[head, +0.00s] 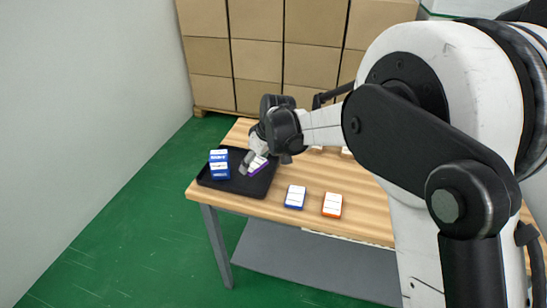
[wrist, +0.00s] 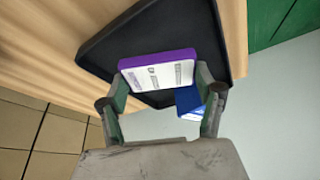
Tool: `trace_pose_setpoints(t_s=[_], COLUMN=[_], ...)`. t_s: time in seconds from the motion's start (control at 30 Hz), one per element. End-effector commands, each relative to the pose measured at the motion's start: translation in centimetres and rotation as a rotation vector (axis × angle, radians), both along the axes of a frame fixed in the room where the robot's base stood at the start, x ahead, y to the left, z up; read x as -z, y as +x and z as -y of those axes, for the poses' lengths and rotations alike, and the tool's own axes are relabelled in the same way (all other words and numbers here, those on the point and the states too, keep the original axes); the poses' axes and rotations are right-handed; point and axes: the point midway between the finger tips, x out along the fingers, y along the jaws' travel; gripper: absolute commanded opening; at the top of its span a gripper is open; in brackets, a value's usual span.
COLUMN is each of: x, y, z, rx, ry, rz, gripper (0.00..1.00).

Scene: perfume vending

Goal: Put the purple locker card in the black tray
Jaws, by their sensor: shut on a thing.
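The purple locker card (head: 258,165) is a flat box with a white printed face and purple edges. My gripper (head: 252,160) is shut on it, over the right part of the black tray (head: 232,187). In the wrist view the card (wrist: 158,72) sits between the two fingers of my gripper (wrist: 160,92), with the tray (wrist: 102,50) behind it. I cannot tell whether the card touches the tray floor. A blue and white box stack (head: 219,164) stands in the tray's left part; part of it shows in the wrist view (wrist: 188,100), beyond the card.
A blue-edged card (head: 295,197) and an orange-edged card (head: 332,205) lie on the wooden table (head: 270,208), right of the tray. More pale items lie behind my arm, partly hidden. Stacked cardboard boxes (head: 257,60) stand behind the table.

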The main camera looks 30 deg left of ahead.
Motion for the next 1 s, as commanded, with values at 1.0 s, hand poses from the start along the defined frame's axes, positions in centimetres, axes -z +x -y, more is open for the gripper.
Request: trace_pose_setpoints(t_s=[1.0], x=[5.3], y=[1.4], z=[-0.3], rx=[0.0], ry=[0.0], rz=[0.0], gripper=[0.7])
